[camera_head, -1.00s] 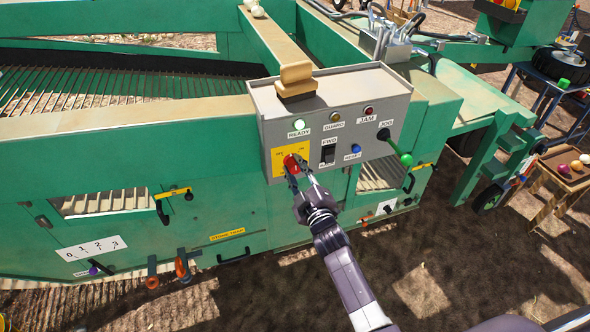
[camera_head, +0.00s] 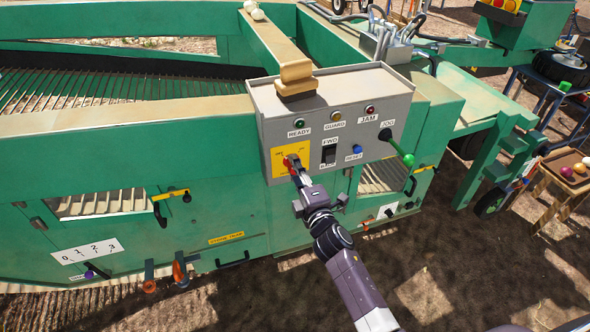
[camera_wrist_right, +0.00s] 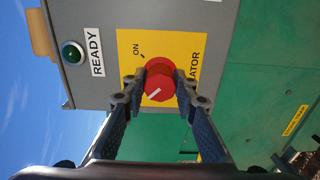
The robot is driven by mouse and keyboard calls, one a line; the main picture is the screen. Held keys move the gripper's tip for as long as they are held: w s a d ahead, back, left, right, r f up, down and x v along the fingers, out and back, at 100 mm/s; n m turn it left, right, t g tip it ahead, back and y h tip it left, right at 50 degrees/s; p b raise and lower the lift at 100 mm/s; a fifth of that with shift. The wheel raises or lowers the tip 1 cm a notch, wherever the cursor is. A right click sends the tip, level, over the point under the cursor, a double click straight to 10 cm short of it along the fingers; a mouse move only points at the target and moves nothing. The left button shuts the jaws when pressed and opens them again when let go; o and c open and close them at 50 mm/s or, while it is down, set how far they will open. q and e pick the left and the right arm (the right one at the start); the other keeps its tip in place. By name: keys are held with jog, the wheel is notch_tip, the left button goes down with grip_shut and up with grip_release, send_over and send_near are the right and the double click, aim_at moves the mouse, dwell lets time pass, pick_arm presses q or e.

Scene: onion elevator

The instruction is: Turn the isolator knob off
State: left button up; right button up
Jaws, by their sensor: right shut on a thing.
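The isolator knob is red and round on a yellow plate (camera_head: 304,149) at the lower left of the grey control box. In the right wrist view the knob (camera_wrist_right: 159,84) sits between my two fingertips, which touch its sides. Its white mark points to the lower left of that picture, away from the ON label (camera_wrist_right: 137,49), toward the plate's OFF side. The OFF label is hidden there. My right gripper (camera_head: 293,166) is shut on the knob, its wrist turned. My left gripper is not in view.
The control box (camera_head: 335,95) carries an unlit green READY lamp (camera_head: 299,123), a black FWD switch (camera_head: 329,155), a blue RESET button (camera_head: 357,149) and a green-tipped JOG lever (camera_head: 398,147) to the right.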

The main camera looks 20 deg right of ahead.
dwell(0.5)
jog(key=o, duration=1.2)
jog(key=shift+c, duration=0.2)
jog(key=s, duration=1.2)
jog(key=shift+d, duration=0.2)
jog(key=shift+f, duration=0.1)
